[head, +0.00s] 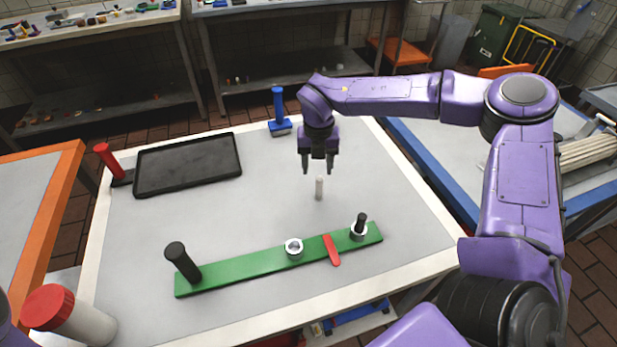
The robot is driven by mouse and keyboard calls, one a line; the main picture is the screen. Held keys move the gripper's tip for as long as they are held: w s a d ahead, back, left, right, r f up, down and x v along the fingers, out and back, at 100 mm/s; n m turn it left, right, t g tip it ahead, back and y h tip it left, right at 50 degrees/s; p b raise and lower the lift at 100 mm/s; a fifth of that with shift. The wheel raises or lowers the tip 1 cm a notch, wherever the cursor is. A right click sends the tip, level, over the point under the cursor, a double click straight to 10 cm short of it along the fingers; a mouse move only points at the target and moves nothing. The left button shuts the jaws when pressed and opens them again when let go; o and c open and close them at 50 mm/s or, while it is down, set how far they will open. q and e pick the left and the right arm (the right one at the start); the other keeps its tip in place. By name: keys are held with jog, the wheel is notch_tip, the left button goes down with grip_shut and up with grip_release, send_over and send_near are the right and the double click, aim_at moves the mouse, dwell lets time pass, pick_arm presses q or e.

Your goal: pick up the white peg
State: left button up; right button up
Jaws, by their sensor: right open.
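The white peg (319,188) stands upright on the light grey table top (230,225), near the middle of the table. My left gripper does not show; only a bit of purple at the lower left edge is visible.
A green bar (240,272) with a black post, a white ring, a red piece and another ringed black post lies in front of the peg. A black tray (188,164), a red-handled tool (108,160) and a blue-handled tool (279,110) lie farther back. A red-capped jar (75,315) stands front left.

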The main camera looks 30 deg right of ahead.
aim_at(322, 179)
jog(key=s+f, duration=0.2)
jog(key=f, duration=0.1)
jog(key=shift+d+f+p, duration=0.1)
jog(key=shift+p, duration=0.2)
jog(key=f, duration=0.1)
jog(key=f+p, duration=0.1)
jog(key=f, duration=0.1)
jog(key=w+f, duration=0.1)
jog(key=f, duration=0.1)
jog(key=shift+s+f, duration=0.1)
jog(key=shift+f, duration=0.15)
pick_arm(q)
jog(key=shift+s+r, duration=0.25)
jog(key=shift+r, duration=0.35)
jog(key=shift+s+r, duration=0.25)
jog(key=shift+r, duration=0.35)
pick_arm(e)
jog(key=shift+s, duration=0.15)
grip_shut()
